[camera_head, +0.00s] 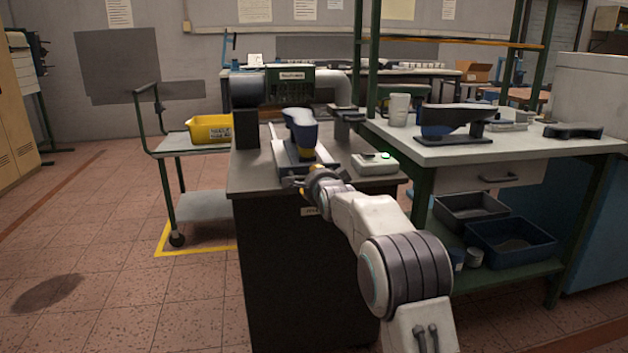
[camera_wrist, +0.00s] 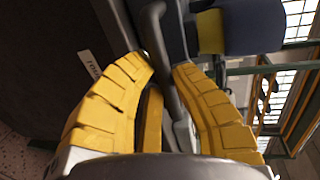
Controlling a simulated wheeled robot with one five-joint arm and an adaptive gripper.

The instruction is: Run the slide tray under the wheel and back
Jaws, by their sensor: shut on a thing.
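The slide tray (camera_head: 283,154) lies on top of the dark cabinet, in front of the green machine (camera_head: 291,88). A blue last with a yellow part (camera_head: 301,130) stands on the tray; it also shows at the top of the wrist view (camera_wrist: 255,25). My gripper (camera_head: 312,183) is at the tray's near end. In the wrist view its yellow fingers (camera_wrist: 165,75) are shut on the dark bar handle (camera_wrist: 154,28). The wheel cannot be made out clearly; a dark round part (camera_head: 247,90) shows at the machine's left side.
A small pale control box (camera_head: 374,164) sits right of the tray, close to my arm. A cart with a yellow bin (camera_head: 211,129) stands on the left. The floor at left is open.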

